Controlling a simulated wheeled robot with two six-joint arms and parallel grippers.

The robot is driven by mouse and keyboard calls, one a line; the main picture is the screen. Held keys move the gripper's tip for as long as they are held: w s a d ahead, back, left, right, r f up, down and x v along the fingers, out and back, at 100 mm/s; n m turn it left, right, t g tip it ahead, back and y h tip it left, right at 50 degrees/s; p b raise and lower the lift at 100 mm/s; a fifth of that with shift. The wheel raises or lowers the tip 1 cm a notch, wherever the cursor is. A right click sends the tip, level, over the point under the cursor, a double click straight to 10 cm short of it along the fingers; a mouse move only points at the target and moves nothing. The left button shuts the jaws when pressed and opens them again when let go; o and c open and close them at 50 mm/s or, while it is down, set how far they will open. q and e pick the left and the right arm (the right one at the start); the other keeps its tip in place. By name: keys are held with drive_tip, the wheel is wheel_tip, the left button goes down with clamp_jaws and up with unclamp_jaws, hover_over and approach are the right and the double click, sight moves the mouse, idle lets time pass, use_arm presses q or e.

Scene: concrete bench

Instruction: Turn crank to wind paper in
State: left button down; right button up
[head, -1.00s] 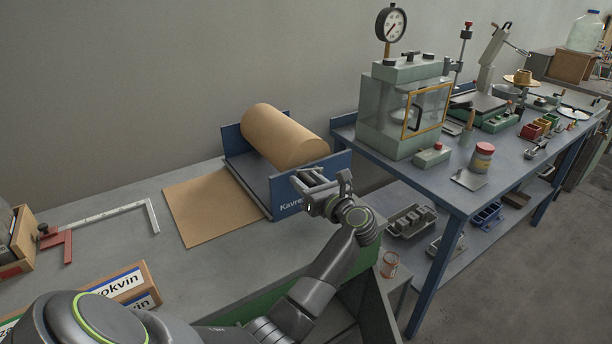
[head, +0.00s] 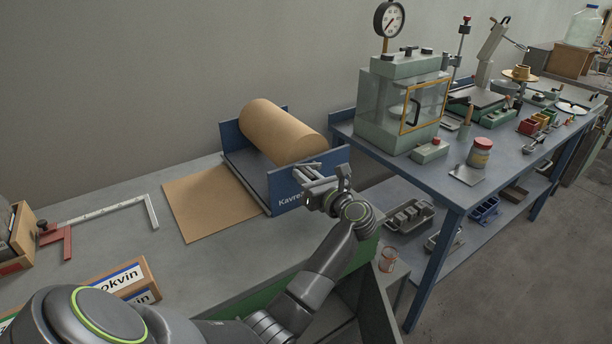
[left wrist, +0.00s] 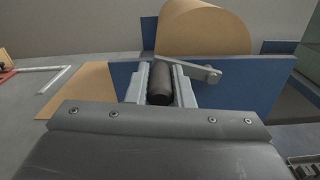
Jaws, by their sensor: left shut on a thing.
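A brown paper roll (head: 283,131) sits between the blue end plates of a dispenser (head: 290,190) marked "Kavre…". A flat brown sheet (head: 208,203) runs out from it to the left over the bench. My left gripper (head: 313,181) is at the dispenser's near end plate. In the left wrist view its fingers (left wrist: 160,88) are shut around the dark cylindrical crank handle (left wrist: 160,84). The grey crank arm (left wrist: 192,68) points right from the handle, in front of the blue plate. In the head view the gripper mostly hides the handle. My right gripper is out of view.
A steel square (head: 105,214) and a labelled box (head: 122,280) lie on the grey bench at left. A blue table (head: 432,175) with a gauge-topped glass chamber (head: 405,105) stands close at right. An orange-lidded jar (head: 388,258) is below the gripper arm.

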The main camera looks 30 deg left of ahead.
use_arm(q)
drive_tip(key=r+m+p, duration=0.2)
drive_tip(key=m+p, duration=0.1)
drive_tip(key=shift+w+d+r, duration=0.1)
drive_tip(key=shift+w+d, duration=0.05)
drive_tip(key=shift+w, duration=0.2)
drive_tip(key=w+d+r+m+p, duration=0.25)
drive_tip(key=w+m+p, duration=0.45)
drive_tip(key=m, duration=0.9)
drive_tip(key=shift+w+d+f+m+b, duration=0.35)
drive_tip(key=shift+w+f+m+b, duration=0.55)
drive_tip(key=shift+m, duration=1.3)
drive_tip(key=shift+w+d+f+m+b, duration=0.4)
drive_tip(key=shift+f+m+b, duration=0.5)
drive_tip(key=shift+m, duration=1.3)
drive_tip(key=shift+w+d+f+m+b, duration=0.3)
drive_tip(key=shift+w+f+m+b, duration=0.65)
drive_tip(key=shift+m, duration=1.25)
drive_tip(key=shift+s+f+p, duration=0.2)
drive_tip(key=shift+f+p, duration=0.05)
drive_tip(key=shift+p, duration=0.1)
